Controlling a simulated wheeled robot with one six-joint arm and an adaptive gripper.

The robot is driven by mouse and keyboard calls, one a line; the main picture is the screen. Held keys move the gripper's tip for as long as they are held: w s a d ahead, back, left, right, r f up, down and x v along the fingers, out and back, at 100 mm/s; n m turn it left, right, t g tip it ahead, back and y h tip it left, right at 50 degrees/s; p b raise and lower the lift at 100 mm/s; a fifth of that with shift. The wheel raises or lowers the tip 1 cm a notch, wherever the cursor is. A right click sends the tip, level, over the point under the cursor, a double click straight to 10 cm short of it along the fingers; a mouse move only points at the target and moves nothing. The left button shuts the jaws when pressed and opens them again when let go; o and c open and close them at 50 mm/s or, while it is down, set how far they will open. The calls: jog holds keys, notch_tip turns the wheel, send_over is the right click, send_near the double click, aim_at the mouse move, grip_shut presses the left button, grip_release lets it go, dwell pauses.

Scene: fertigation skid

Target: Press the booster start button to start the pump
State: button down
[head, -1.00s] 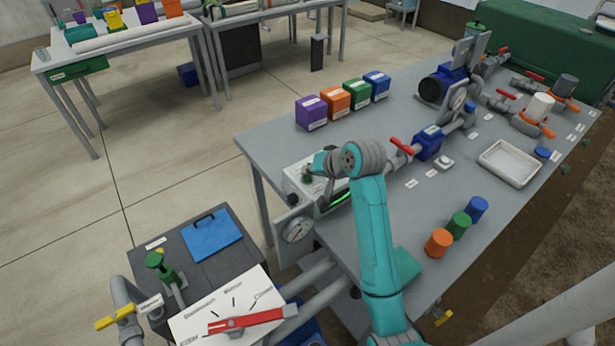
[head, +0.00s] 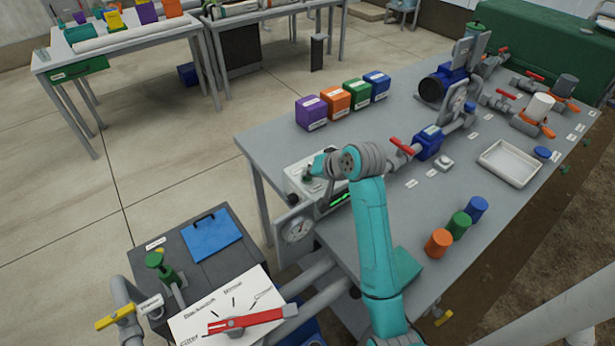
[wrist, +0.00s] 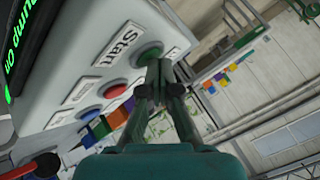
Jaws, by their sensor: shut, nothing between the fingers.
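In the wrist view a pale grey control box (wrist: 72,62) carries a green button (wrist: 148,54) beside a "Start" label (wrist: 118,45). A red button (wrist: 115,89) and a blue button (wrist: 89,113) follow below it. My gripper (wrist: 155,75) is shut and empty, its tips right at the green button and covering its lower part; I cannot tell whether they touch it. A dark display (wrist: 22,45) shows green letters reading "ump On". In the head view the control box (head: 297,181) stands at the table's near left end, partly hidden by my arm.
The grey table (head: 425,205) also holds several coloured boxes, a blue pump (head: 441,86), red-handled valves, a white tray (head: 510,163) and three coloured cylinders right of my arm. A gauge (head: 297,229) and a panel with a red lever (head: 245,322) stand at the near left.

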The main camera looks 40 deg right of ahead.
aim_at(310, 179)
jog(key=shift+r, duration=0.8)
jog(key=shift+r, duration=2.5)
